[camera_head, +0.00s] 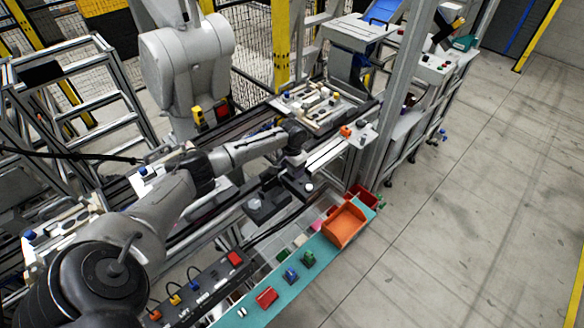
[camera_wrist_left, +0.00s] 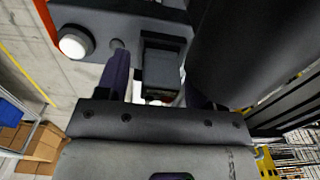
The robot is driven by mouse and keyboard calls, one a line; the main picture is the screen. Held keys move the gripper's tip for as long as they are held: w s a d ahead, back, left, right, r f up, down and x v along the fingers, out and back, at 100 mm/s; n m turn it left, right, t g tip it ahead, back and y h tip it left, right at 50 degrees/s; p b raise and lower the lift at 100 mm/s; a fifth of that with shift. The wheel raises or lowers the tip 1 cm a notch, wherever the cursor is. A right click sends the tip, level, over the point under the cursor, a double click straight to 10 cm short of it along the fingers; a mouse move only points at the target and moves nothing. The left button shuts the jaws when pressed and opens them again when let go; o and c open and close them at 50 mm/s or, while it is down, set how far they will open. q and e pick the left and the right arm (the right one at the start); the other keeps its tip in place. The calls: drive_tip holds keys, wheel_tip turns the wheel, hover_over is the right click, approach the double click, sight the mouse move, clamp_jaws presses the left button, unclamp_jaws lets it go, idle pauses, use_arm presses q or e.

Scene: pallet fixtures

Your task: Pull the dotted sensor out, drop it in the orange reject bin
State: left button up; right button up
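The orange reject bin (camera_head: 344,226) sits on the teal shelf edge (camera_head: 270,300) at the lower middle of the head view and looks empty. My left gripper (camera_head: 297,180) points down at a dark fixture beside a white round button (camera_head: 309,187). In the left wrist view, its two fingers (camera_wrist_left: 158,84) stand apart. A dark block (camera_wrist_left: 162,68) shows between or just beyond them, with a gap on its left side; contact is not clear. I cannot make out the dotted sensor in either view. My right gripper is not in view.
A red bin (camera_head: 361,196) stands just behind the orange one. Coloured parts, such as a red block (camera_head: 266,297) and a green one (camera_head: 308,259), lie on the shelf. A pallet with fixtures (camera_head: 322,105) sits on the conveyor behind. A metal post (camera_head: 396,80) rises at the right.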

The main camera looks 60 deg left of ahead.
use_arm(q)
clamp_jaws()
idle(0.6)
drive_tip(key=shift+r, duration=0.2)
drive_tip(key=shift+r+p, duration=0.2)
drive_tip(key=shift+p, duration=0.25)
drive_tip(key=shift+r+p, duration=0.95)
drive_tip(key=shift+p, duration=0.15)
drive_tip(key=shift+r+p, duration=1.45)
drive_tip(key=shift+p, duration=0.25)
